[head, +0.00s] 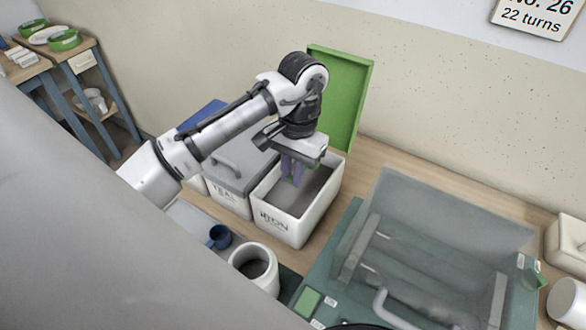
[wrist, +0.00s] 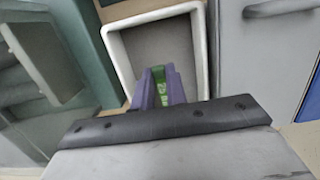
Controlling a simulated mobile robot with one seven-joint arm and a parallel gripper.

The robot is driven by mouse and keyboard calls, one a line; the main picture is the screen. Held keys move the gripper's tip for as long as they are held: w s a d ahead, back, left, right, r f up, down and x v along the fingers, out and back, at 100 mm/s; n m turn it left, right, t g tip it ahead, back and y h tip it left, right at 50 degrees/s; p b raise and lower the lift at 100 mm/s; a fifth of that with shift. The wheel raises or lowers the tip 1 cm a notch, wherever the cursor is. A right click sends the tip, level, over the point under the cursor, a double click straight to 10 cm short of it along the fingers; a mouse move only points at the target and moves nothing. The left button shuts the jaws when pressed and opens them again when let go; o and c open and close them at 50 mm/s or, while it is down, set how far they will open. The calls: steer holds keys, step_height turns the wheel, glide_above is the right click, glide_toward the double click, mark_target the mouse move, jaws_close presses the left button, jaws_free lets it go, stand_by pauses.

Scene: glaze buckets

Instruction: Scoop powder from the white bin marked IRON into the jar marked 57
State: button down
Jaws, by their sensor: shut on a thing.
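The white bin marked IRON (head: 285,228) stands open on the bench, with grey powder (head: 313,190) inside. My gripper (head: 291,178) points down into it, its purple fingers inside the rim. In the wrist view the fingers (wrist: 162,88) are shut on a green handle (wrist: 161,84) with pale marks, likely a scoop's. Its lower part is hidden, so I cannot tell whether it touches or carries powder. The bin's white rim (wrist: 201,55) surrounds it there. A white jar (head: 262,283) with a dark inside stands in front of the bin; no number is readable on it.
A lidded bin marked TEAL (head: 226,193) stands close left of IRON. A green lid (head: 345,95) stands upright behind it. A small blue cup (head: 220,237) is beside the jar. A clear-walled cabinet (head: 440,235) takes up the right. A wall sign (head: 533,15) reads No. 26, 22 turns.

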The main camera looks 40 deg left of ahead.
steer(key=shift+s+r+p, duration=0.2)
steer(key=shift+r+p, duration=0.95)
steer(key=shift+r, duration=0.25)
steer(key=s+r+t+p, duration=0.1)
steer(key=s+r+t, duration=0.1)
steer(key=s, duration=0.3)
steer(key=shift+s+d+r, duration=0.15)
steer(key=shift+r, duration=0.65)
